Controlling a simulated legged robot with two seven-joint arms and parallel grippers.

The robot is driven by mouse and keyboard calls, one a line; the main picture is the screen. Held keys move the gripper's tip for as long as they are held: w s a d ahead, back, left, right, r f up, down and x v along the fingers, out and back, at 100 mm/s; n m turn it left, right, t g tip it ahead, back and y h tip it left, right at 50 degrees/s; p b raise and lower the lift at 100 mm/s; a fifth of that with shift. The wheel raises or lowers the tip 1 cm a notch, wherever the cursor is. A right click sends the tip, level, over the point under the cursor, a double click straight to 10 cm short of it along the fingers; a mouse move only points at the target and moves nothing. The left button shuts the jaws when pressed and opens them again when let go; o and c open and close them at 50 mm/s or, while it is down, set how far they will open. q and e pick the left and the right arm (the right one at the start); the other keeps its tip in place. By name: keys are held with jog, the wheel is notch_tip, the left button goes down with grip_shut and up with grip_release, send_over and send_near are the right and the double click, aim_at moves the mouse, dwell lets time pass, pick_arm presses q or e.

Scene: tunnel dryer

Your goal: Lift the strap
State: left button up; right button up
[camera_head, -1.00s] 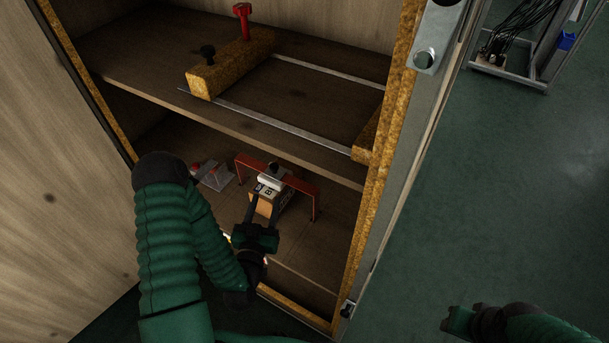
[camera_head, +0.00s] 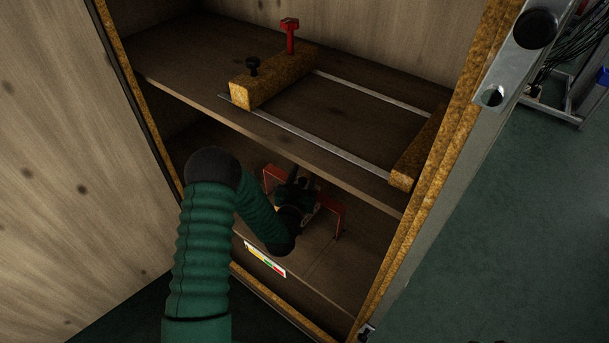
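A red strap (camera_head: 331,204) arches over a small boxy device (camera_head: 308,211) on the lower shelf of the cabinet. Its left and right ends show; its middle is largely hidden by my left gripper. My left gripper (camera_head: 297,184) reaches into the lower compartment, over the device and against or very near the strap's middle. Its fingers are dark and overlap the device, so I cannot tell whether they are open or shut, or whether they touch the strap. My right gripper is not in view.
The upper shelf (camera_head: 175,72) above my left gripper holds a wood-chip block (camera_head: 272,80) with a red knob (camera_head: 290,36) and a black knob (camera_head: 252,66), plus metal rails (camera_head: 310,140). The cabinet's right side wall edge (camera_head: 440,170) stands close. A label (camera_head: 265,259) is on the shelf front.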

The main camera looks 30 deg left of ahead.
pick_arm(q)
jog(key=shift+d+r, duration=0.15)
jog(key=shift+d, duration=0.05)
jog(key=shift+c, duration=0.4)
jog(key=shift+a, duration=0.1)
grip_shut()
dwell(0.7)
